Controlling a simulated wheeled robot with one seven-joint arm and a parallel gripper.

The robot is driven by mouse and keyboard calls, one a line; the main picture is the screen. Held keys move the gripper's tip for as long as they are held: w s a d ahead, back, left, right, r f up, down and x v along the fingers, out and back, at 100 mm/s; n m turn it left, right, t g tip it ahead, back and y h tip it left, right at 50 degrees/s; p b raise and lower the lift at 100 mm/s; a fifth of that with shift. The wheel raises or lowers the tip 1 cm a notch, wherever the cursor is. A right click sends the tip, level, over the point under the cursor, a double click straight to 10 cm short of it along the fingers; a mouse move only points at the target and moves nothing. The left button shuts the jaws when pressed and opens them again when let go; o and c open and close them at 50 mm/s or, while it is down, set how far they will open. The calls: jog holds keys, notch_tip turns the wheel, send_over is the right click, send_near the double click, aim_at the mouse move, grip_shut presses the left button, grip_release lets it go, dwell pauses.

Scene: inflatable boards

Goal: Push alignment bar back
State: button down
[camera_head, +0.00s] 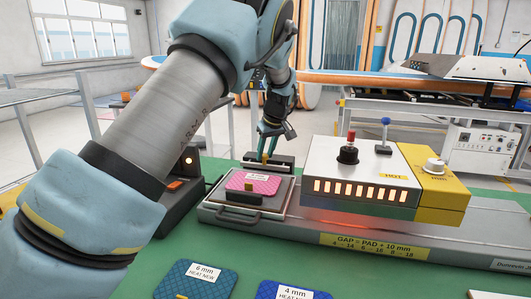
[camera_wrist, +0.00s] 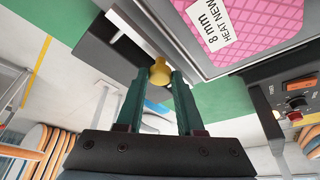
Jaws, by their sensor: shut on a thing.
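The alignment bar appears to be the dark bar (camera_head: 284,160) behind the heating tray (camera_head: 216,204). It also shows in the wrist view (camera_wrist: 108,50), with a yellow knob (camera_wrist: 160,70) on it. My gripper (camera_head: 266,156) reaches down behind the tray. Its teal fingers (camera_wrist: 160,80) are shut on the yellow knob, one on each side. A pink pad (camera_head: 254,184) labelled 8 mm lies flat on the tray; its label reads clearly in the wrist view (camera_wrist: 238,28). The bar's contact with the tray or pad is unclear.
The heater box (camera_head: 350,165), with glowing slots and knobs, stands right of the tray. A dark control box (camera_head: 181,205) stands left. Blue 6 mm (camera_head: 196,282) and 4 mm (camera_head: 292,291) pads lie in front on the green table (camera_head: 150,272).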

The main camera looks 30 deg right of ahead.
jog(key=c, duration=0.5)
grip_release()
jog(key=shift+w+d, duration=0.15)
jog(key=shift+d, duration=0.05)
jog(key=shift+c, duration=0.2)
jog(key=b+v, duration=0.2)
jog(key=v, duration=0.9)
jog(key=shift+a+f, duration=0.1)
jog(key=w+a+f+g, duration=0.1)
jog(key=a+f, duration=0.2)
jog(key=a, duration=0.9)
jog(key=w+a+f+g, duration=0.1)
jog(key=a+f, duration=0.2)
jog(key=a, duration=1)
jog(key=s+a+f, duration=0.3)
jog(key=s+a, duration=0.5)
jog(key=a, duration=0.2)
jog(key=s+a+f+m+p, duration=0.1)
jog(key=s+a+f, duration=0.2)
jog(key=s+a, duration=0.5)
jog(key=shift+s+a+m+g, duration=0.3)
jog(key=shift+a+g, duration=0.1)
jog(key=shift+a, duration=0.5)
